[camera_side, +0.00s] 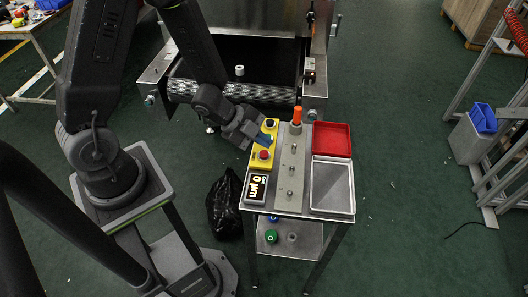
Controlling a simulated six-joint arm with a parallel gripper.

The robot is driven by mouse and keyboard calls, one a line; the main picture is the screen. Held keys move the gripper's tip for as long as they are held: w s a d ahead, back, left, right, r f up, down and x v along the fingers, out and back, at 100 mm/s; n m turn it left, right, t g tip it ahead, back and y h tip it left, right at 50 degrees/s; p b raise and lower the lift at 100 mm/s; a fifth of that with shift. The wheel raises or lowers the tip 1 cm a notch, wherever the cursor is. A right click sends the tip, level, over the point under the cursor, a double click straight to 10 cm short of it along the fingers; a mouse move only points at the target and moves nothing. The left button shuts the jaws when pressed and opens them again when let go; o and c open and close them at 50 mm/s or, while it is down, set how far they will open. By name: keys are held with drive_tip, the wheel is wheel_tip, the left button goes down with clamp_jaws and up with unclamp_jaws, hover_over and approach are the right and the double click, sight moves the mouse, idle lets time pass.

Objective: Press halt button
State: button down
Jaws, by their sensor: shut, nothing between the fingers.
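A yellow button box (263,163) stands at the left side of a small metal table. It carries a red button (264,155) on its nearer half, likely the halt button, and a dark button (269,122) at its far end. My gripper (263,139) is shut and empty. I cannot tell whether the tips touch the box.
The table (286,207) also holds a display (256,187), a grey strip with several pegs (292,165), an orange-topped post (297,116), a red tray (332,139) and a grey tray (333,187). The dryer's belt (270,63) is behind. A black bag (224,205) lies left of the table.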

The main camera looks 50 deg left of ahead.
sight(263, 155)
drive_tip(key=shift+f, duration=0.7)
drive_tip(key=shift+f, duration=0.15)
idle(1.5)
drive_tip(key=shift+f, duration=0.3)
drive_tip(key=shift+f, duration=0.4)
idle(0.6)
drive_tip(key=shift+r, duration=0.85)
drive_tip(key=shift+r, duration=2.5)
